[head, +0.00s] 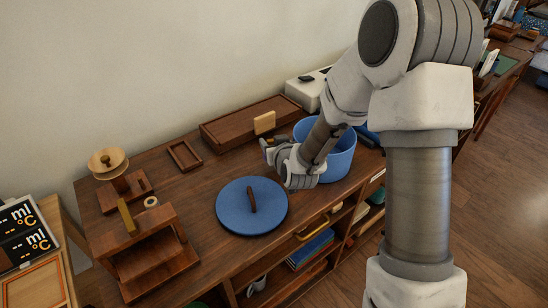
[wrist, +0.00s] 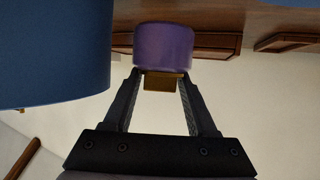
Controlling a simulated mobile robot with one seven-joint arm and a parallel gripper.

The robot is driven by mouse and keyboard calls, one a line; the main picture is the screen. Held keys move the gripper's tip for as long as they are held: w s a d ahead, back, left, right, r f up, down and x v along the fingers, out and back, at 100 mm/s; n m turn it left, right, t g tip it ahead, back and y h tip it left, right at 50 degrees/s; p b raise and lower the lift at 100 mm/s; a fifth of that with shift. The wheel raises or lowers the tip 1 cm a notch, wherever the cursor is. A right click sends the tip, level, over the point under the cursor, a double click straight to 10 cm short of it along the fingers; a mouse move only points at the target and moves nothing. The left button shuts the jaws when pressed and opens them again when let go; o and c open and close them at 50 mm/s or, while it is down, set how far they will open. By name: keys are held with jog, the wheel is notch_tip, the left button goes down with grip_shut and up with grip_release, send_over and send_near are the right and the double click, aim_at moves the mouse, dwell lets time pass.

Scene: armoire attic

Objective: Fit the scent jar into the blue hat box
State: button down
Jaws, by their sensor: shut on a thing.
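The scent jar shows in the wrist view as a short purple cylinder (wrist: 163,45) with a gold-brown cap (wrist: 165,82). My gripper (wrist: 160,84) is shut on its cap end, with a finger on each side. In the head view my gripper (head: 269,150) is just left of the blue hat box (head: 341,160); the jar is not clearly made out there. The hat box is open on top, round, and partly hidden by my arm. Its blue side (wrist: 50,55) fills the upper left of the wrist view. A round blue lid (head: 235,208) with a dark handle lies flat on the dresser.
A long wooden tray (head: 230,130) with a pale tag lies behind my gripper, beside a small wooden frame (head: 185,155). Wooden stands (head: 145,250) occupy the left end of the dresser top (head: 205,190). A white box (head: 305,90) stands behind the hat box.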

jog(key=shift+f+b, duration=0.5)
jog(key=shift+f, duration=1.45)
jog(key=shift+f, duration=0.1)
jog(key=shift+f+b, duration=0.15)
jog(key=shift+b, duration=0.15)
jog(key=shift+c, duration=1)
grip_release()
